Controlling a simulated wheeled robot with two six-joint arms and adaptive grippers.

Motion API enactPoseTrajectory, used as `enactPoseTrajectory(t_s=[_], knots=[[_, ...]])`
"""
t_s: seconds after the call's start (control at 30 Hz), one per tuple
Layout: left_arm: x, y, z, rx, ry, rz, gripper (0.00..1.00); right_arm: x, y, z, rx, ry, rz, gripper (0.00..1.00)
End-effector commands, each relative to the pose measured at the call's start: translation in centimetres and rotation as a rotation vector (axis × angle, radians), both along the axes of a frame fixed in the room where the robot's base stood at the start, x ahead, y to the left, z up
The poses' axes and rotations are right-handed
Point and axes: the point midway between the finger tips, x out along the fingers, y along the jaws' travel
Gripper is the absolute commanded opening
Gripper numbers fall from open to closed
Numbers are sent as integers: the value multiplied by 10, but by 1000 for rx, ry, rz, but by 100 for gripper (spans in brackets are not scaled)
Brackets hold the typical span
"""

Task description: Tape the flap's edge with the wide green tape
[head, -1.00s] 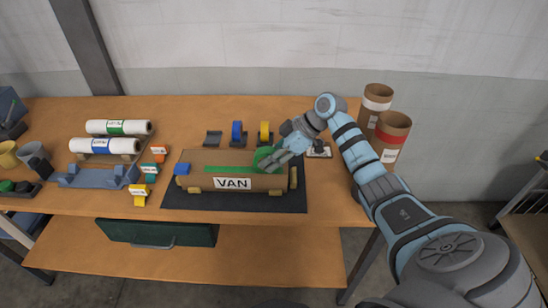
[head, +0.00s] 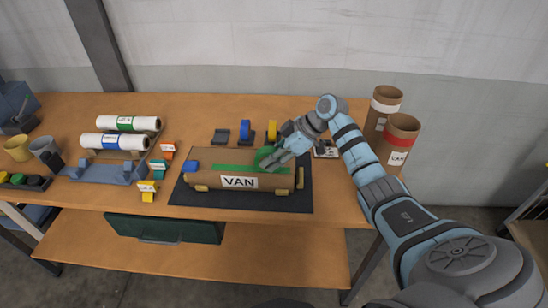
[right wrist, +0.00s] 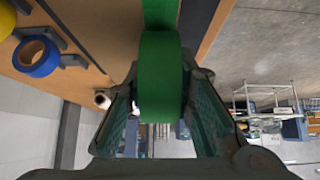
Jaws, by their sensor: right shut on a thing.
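My right gripper (head: 272,161) is shut on the wide green tape roll (head: 266,155), near the right end of the brown VAN parcel (head: 205,181). In the right wrist view the green roll (right wrist: 160,80) sits between the two fingers, and a strip of tape runs from it to the top of the picture. In the head view a green strip (head: 232,169) lies lengthwise along the brown paper, behind the VAN label (head: 239,181), and runs to the roll. The gripper hides the strip's right end. The flap's exact edge under the tape is hard to make out. My left gripper is not in view.
The parcel lies on a dark mat (head: 240,204), with a blue block (head: 190,167) at its left. Behind stand a blue tape roll (head: 245,130) and a yellow one (head: 272,130) on holders. Brown tubes (head: 398,142) stand at the right. White rolls (head: 128,124) lie at the left.

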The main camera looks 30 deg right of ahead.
Motion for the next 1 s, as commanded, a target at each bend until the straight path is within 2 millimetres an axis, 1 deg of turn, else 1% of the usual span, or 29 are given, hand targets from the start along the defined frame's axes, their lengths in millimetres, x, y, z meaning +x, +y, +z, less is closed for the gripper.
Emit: enactPoseTrajectory(t_s=[0.1, 0.43, 0.67, 1.0], knots=[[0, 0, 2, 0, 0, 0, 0, 3, 5, 1, 2, 1, 1, 0], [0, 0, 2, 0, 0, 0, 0, 4, 6, 0, 0, 1, 1, 0], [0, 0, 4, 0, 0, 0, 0, 10, 14, 0, 2, 1, 1, 0], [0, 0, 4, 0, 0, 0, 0, 11, 16, 0, 0, 1, 1, 0]])
